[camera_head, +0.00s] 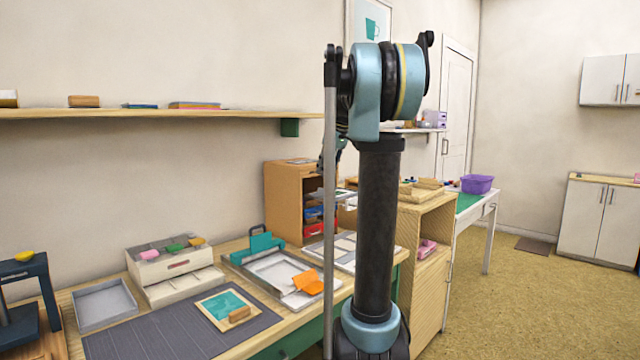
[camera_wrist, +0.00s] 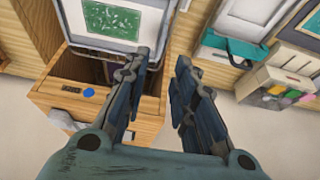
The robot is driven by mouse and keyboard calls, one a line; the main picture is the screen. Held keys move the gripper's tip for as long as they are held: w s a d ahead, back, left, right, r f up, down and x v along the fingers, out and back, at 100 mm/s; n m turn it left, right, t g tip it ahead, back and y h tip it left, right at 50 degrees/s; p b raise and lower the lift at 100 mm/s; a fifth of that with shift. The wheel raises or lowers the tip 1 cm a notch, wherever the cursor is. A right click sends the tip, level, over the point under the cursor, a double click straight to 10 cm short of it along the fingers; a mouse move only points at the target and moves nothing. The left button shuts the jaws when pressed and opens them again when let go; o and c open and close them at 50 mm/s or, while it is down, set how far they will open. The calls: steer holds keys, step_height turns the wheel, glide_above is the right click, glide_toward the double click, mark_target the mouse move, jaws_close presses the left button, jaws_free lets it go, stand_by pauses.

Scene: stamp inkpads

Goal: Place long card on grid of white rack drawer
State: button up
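A white rack (camera_head: 170,265) stands on the long bench in the head view, with pink, green and yellow pieces on top. A pale drawer or tray (camera_head: 185,287) juts from its front; I cannot make out its grid. The rack also shows at the right of the wrist view (camera_wrist: 280,88). I cannot identify the long card with certainty in either view. In the head view, my arm hides part of the bench.
A wooden cabinet (camera_head: 283,205) holds red and blue items. A white tray with a teal clip (camera_head: 262,243) bears an orange folded piece (camera_head: 308,282). A dark mat (camera_head: 150,330), a grey tray (camera_head: 103,304) and a teal stamped board (camera_head: 221,306) crowd the bench.

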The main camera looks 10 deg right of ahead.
steer(key=s+a+f+m, duration=0.1)
steer(key=s+f, duration=0.3)
steer(key=s, duration=0.3)
steer(key=s+a+f+m+h, duration=0.1)
steer(key=s+f, duration=0.2)
steer(key=s, duration=0.4)
steer(key=s+f+m, duration=0.1)
steer(key=s+f, duration=0.3)
steer(key=s, duration=0.4)
steer(key=s+f+m+g+h, duration=0.1)
steer(key=s+f+m, duration=0.3)
steer(key=s+f, duration=1.5)
step_height(320, 180, down, 3)
steer(key=shift+s+a+f, duration=0.1)
steer(key=shift+s+a, duration=0.15)
steer(key=shift+a, duration=0.2)
steer(key=shift+w+f, duration=0.2)
steer(key=shift+w, duration=0.35)
